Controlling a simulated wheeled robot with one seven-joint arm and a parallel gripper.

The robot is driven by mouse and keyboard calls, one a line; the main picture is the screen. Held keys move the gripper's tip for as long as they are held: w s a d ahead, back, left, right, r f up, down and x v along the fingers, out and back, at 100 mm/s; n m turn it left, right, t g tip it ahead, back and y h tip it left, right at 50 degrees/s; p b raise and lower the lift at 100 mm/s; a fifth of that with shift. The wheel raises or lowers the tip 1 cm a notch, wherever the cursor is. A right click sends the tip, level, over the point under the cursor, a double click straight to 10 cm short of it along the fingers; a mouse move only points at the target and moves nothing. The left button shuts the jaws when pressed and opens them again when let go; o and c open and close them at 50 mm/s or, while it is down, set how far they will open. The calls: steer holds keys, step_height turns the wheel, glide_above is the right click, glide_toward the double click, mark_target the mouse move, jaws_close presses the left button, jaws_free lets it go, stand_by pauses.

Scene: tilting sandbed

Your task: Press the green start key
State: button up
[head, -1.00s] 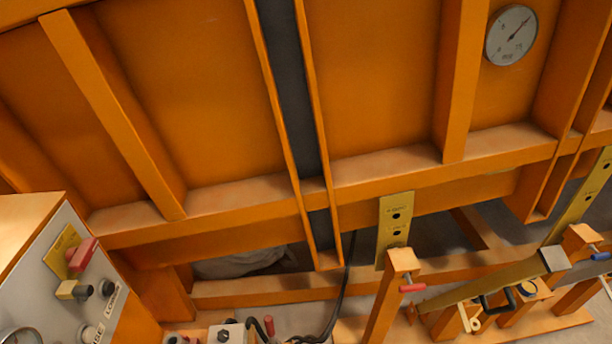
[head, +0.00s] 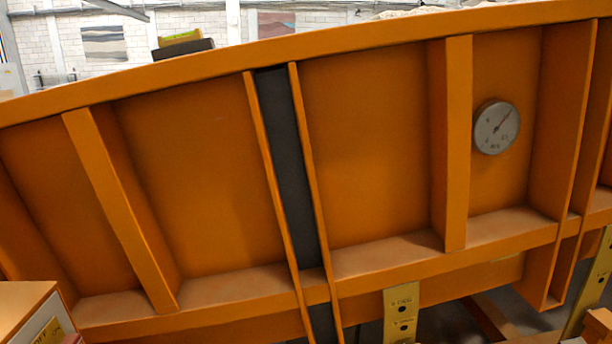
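No green start key shows in the head view. A control box (head: 22,302) stands at the lower left corner, cut off by the frame's bottom edge. Only its top, a strip of its pale front and part of a yellow plate (head: 50,332) show, with a bit of red at the very edge. The rest of its panel is out of frame. My gripper is not in view.
The ribbed orange side of the sandbed (head: 375,150) fills most of the view, with a round dial gauge (head: 496,127) at right. A brass plate with holes (head: 401,312) hangs below it. A yellow-green object (head: 180,38) shows beyond the top rim.

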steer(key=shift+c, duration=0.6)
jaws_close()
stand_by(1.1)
